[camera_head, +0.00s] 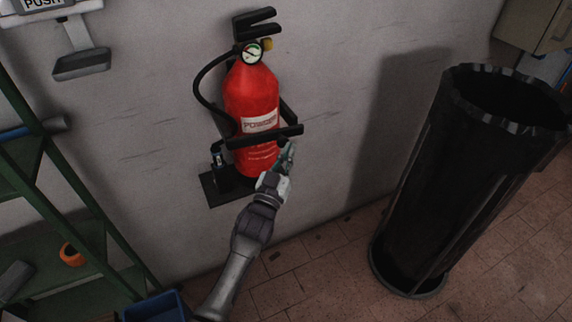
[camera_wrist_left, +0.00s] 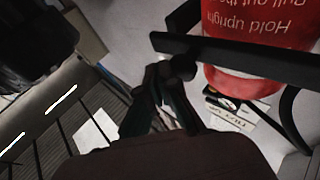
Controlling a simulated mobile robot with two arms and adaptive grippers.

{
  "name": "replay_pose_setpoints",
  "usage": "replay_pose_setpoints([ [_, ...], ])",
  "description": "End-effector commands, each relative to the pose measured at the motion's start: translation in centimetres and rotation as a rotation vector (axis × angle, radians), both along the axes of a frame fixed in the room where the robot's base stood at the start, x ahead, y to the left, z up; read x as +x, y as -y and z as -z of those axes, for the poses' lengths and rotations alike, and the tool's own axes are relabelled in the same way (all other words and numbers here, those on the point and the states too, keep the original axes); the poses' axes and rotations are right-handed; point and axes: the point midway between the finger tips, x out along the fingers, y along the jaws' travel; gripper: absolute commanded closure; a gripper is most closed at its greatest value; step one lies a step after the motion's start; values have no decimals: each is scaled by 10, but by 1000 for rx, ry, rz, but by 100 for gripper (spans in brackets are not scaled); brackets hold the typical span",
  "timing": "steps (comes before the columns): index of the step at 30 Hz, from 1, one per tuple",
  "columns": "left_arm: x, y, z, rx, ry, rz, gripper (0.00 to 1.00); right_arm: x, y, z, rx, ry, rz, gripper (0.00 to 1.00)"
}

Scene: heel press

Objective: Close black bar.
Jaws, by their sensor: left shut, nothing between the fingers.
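A red fire extinguisher (camera_head: 252,98) hangs upright on the grey wall in a black bracket. A black bar (camera_head: 264,136) crosses the front of its lower body. In the left wrist view the bar (camera_wrist_left: 235,49) runs across the red cylinder (camera_wrist_left: 255,22), and its free end is close to my fingertips. My left gripper (camera_head: 289,149) is shut and empty, just below the right end of the bar. In the wrist view its fingertips (camera_wrist_left: 164,72) meet beside the bar; I cannot tell whether they touch it. My right gripper is not in view.
A tall black bin (camera_head: 455,180) stands on the tiled floor to the right. A green shelf frame (camera_head: 60,195) is at the left, with a blue container (camera_head: 155,306) at the bottom. The wall between extinguisher and bin is clear.

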Motion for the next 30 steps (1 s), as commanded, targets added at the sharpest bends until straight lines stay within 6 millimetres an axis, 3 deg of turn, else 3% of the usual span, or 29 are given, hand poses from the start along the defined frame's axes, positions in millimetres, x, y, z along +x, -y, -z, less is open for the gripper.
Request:
replay_pose_setpoints([
  [10,17,0,1,0,-1,0,100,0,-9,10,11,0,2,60],
  [30,19,0,1,-1,0,0,100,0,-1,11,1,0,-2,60],
])
